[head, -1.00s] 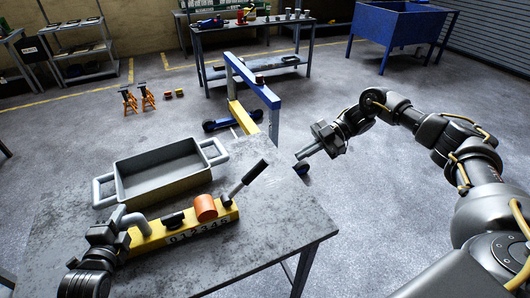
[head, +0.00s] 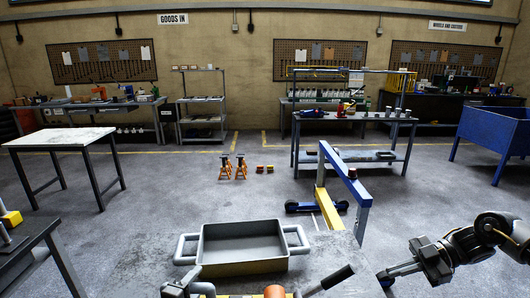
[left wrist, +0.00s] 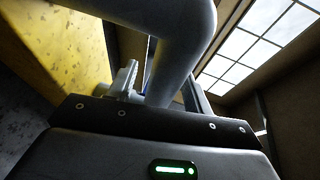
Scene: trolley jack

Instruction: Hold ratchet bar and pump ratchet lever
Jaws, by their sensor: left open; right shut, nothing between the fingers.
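The ratchet lever (head: 335,277), a rod with a dark grip, slants up to the right at the bottom of the head view. An orange cylinder (head: 275,291) is beside its base. The bar's grey bent handle (head: 203,288) shows at the bottom edge; most of the bar is out of that view. My left gripper (head: 178,289) is at this handle, partly cut off. In the left wrist view, the grey tube (left wrist: 182,45) runs down to the open left fingers (left wrist: 163,88), with a yellow surface (left wrist: 65,45) beside it. My right gripper (head: 388,276) is shut and empty, right of the lever, apart from it.
A grey tray with two handles (head: 203,243) stands on the worktable (head: 345,245) behind the bar. A blue and yellow frame (head: 345,175) rises just beyond the table. Other benches stand further back and at the left. The floor to the right is mostly clear.

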